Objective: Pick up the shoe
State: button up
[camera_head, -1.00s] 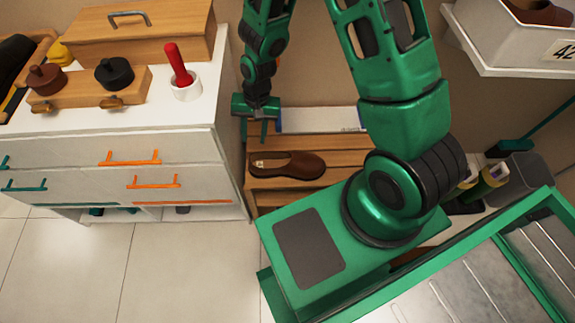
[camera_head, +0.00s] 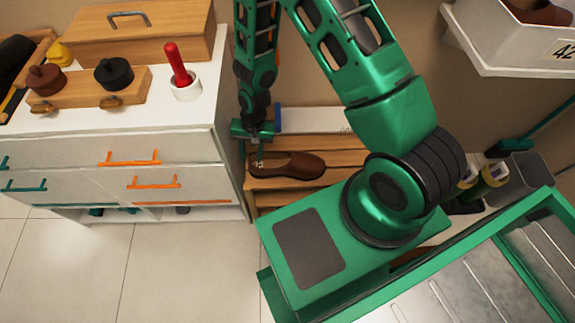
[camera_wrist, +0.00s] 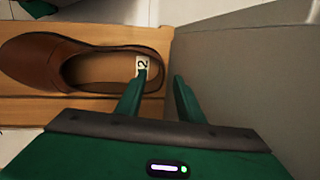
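A brown shoe (camera_head: 287,165) lies on a wooden slatted rack (camera_head: 310,143), its heel end to the left. It also shows in the wrist view (camera_wrist: 85,62), with a white number label inside its heel. My gripper (camera_head: 255,150) is at the heel end of the shoe. In the wrist view my gripper's two green fingers (camera_wrist: 157,88) are apart with a gap between them. One finger overlaps the heel opening and the other is beyond the heel, beside a grey panel. I cannot tell whether either finger touches the shoe.
A white drawer cabinet (camera_head: 110,148) stands close on the left of the rack, with a wooden box (camera_head: 140,38) and a red-handled tool (camera_head: 178,64) on top. A white box (camera_head: 315,120) lies behind the shoe. A white shelf (camera_head: 510,55) is at upper right.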

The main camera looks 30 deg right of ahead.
jog(key=shift+a+f, duration=0.15)
jog(key=shift+f, duration=0.7)
grip_shut()
jog(key=shift+r, duration=0.15)
